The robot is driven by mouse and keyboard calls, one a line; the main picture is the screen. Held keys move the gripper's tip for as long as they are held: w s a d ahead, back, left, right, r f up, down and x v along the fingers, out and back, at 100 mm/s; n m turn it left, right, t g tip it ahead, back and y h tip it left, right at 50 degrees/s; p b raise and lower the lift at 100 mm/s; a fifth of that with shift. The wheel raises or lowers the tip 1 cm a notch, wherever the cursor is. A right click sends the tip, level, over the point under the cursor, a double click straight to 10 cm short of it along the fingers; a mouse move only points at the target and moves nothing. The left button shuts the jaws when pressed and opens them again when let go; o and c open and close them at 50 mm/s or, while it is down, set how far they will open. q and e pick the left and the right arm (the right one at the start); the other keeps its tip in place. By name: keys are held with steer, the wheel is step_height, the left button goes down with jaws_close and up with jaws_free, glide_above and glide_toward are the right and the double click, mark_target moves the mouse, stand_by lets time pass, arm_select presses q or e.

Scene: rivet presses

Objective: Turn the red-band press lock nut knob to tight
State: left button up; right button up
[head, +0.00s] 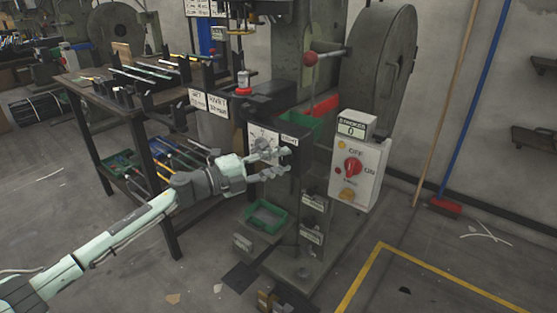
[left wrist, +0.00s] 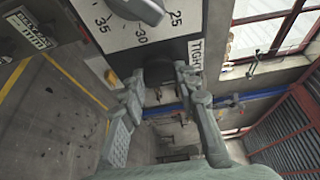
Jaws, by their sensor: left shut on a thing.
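The press (head: 307,52) stands in the middle of the head view, with a white dial plate (head: 262,138) on its front. In the left wrist view the dial (left wrist: 125,22) shows numbers around a grey pointer knob. A dark lock nut knob (left wrist: 158,70) sits below it, beside a label reading TIGHT (left wrist: 196,58). My left gripper (head: 274,164) is at the knob, which it mostly hides in the head view. In the left wrist view the fingers (left wrist: 160,84) are on either side of the knob, shut on it. My right gripper is not in view.
A switch box (head: 356,170) with a red OFF/ON knob is right of the press. A green tray (head: 264,217) sits low at the press front. A workbench (head: 125,100) with tools stands left. A broom (head: 447,203) leans at the wall.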

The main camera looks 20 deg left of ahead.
arm_select(q)
steer(key=o, duration=1.2)
steer(key=shift+c, duration=0.2)
steer(key=v, duration=1.2)
